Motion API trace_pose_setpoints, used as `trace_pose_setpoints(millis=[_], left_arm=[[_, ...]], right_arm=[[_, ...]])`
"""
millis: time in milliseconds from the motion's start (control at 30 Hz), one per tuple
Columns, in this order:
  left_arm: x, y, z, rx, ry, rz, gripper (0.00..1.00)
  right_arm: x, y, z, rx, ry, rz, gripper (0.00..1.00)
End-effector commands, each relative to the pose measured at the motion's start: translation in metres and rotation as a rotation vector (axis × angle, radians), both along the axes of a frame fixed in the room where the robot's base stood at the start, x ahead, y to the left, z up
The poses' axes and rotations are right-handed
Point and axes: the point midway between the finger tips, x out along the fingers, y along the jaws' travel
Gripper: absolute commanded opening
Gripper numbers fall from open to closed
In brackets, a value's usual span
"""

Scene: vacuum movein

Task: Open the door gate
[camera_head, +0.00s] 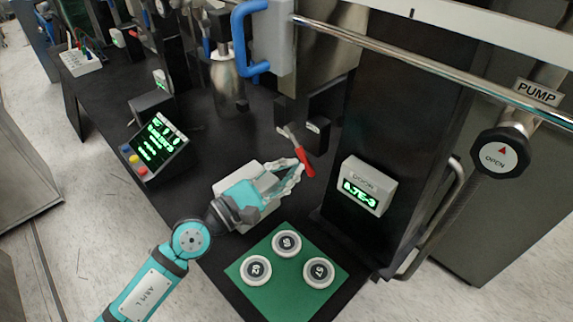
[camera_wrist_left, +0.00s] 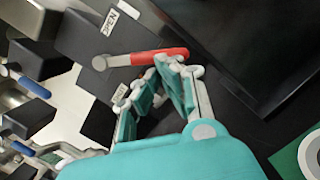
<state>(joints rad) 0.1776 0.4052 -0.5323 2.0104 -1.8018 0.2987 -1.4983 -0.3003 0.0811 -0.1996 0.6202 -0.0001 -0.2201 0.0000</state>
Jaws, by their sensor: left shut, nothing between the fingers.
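A lever with a red grip (camera_head: 304,161) and grey shank sits on a dark box beside the black column. In the left wrist view the red grip (camera_wrist_left: 160,56) points right from its pivot, near a label reading OPEN (camera_wrist_left: 109,21). My left gripper (camera_head: 297,170) is teal and grey, with its fingertips together right beside the red grip. In the left wrist view the fingertips (camera_wrist_left: 168,68) are just below the grip; I cannot tell whether they touch it. Nothing is held. A display marked DOOR (camera_head: 367,185) reads 8.7E-3. My right gripper is out of view.
A green mat (camera_head: 285,302) with three white numbered discs lies at the front. A white box (camera_head: 262,213) is under my left gripper. A keypad display (camera_head: 157,144) stands at left. A metal rail (camera_head: 430,68) crosses the upper right, near a PUMP knob (camera_head: 500,153).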

Motion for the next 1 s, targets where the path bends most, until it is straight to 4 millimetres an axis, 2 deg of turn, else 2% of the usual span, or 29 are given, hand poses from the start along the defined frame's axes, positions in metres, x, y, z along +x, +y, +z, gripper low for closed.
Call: trace_pose_setpoints(millis=[100,400,1000], left_arm=[[-0.004,-0.004,0.008,-0.056,0.053,0.000,0.00],[-0.011,-0.012,0.015,-0.188,0.187,-0.002,0.00],[-0.020,-0.021,0.028,-0.378,0.375,0.000,0.00]], right_arm=[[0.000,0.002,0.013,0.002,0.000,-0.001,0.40],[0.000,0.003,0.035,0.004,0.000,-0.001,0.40],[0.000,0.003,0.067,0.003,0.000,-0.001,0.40]])
